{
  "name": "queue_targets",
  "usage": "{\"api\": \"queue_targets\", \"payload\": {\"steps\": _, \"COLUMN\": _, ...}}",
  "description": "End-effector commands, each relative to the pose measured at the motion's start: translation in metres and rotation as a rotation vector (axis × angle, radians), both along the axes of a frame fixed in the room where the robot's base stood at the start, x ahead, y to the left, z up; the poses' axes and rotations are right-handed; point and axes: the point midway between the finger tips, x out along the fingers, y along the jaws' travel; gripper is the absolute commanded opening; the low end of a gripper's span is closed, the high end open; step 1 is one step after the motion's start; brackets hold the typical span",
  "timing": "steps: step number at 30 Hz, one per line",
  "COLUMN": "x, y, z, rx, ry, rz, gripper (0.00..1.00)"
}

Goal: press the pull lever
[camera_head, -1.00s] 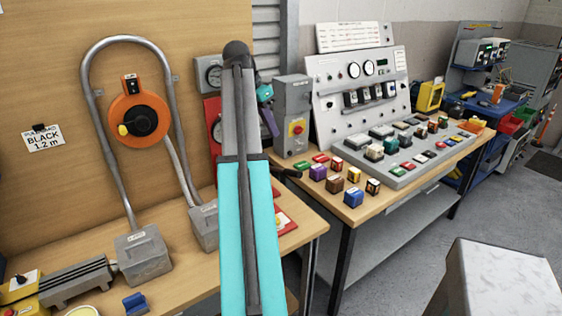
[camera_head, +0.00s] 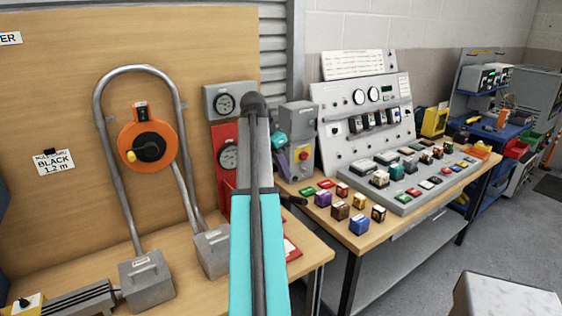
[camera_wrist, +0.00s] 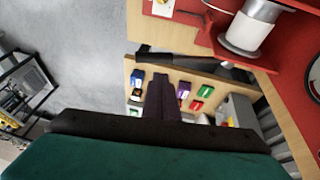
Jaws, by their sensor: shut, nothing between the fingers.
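A black handle (camera_head: 293,200), probably the pull lever, juts out to the right from behind my arm in the head view. In the wrist view a long dark bar (camera_wrist: 205,65), which looks like the same lever, runs across beside the red stand (camera_wrist: 290,75). My gripper (camera_head: 284,165) shows in the head view as a small teal and purple piece beyond my arm, above the handle. In the wrist view my gripper (camera_wrist: 160,78) is shut and empty, its purple fingers together just below the dark bar in the picture. I cannot tell whether they touch it. My arm hides most of the red stand.
Two gauges (camera_head: 225,103) stand behind my arm. A grey box with a red-and-yellow button (camera_head: 303,154) stands close right of my gripper. Several coloured blocks (camera_head: 340,210) lie on the right bench. An orange dial (camera_head: 148,145) hangs on the left board.

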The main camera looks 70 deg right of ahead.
Motion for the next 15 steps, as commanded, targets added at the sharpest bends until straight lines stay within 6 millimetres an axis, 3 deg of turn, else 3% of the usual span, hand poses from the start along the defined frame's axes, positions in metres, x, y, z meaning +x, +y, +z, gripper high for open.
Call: {"api": "queue_targets", "payload": {"steps": 15, "x": -0.023, "y": -0.008, "z": -0.057, "rx": 0.0, "ry": 0.001, "rz": -0.001, "gripper": 0.0}}
